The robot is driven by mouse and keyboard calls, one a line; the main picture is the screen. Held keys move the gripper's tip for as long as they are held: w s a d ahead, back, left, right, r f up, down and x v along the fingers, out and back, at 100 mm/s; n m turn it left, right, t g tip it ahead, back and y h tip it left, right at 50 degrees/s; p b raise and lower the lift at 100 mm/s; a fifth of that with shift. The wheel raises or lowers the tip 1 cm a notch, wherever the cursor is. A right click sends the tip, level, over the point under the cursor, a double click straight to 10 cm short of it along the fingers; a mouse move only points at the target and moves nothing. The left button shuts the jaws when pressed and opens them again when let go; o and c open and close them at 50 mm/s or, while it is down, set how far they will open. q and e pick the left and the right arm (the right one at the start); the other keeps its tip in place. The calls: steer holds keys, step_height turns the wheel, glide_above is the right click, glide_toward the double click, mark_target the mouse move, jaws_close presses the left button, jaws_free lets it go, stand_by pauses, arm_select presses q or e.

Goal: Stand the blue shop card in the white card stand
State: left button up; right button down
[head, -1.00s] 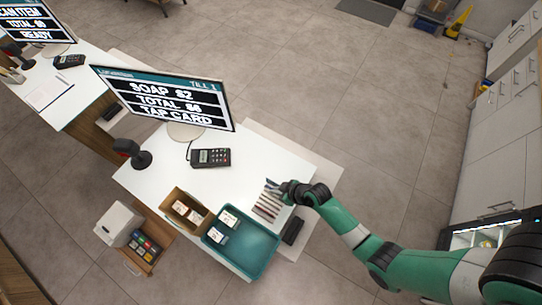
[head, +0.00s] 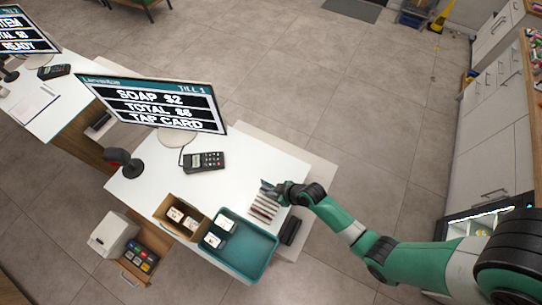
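My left gripper is out of view.
The teal tray (head: 262,258) holds white cards, beside a brown box (head: 163,214). A card terminal (head: 204,161), a scanner (head: 120,160) and the till screen (head: 150,103) stand farther left. A black device (head: 290,230) lies right of the stand. The counter's middle is clear.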

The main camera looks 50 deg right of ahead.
steer(key=shift+f+b, duration=0.9)
steer(key=shift+f, duration=0.2)
steer(key=shift+f+b, duration=0.5)
steer(key=shift+f, duration=0.1)
steer(key=c, duration=1)
jaws_free()
steer(key=shift+c, duration=0.2)
steer(key=p+v, duration=0.3)
steer(key=v, duration=0.4)
steer(key=shift+r, duration=0.3)
steer(key=shift+s, duration=0.1)
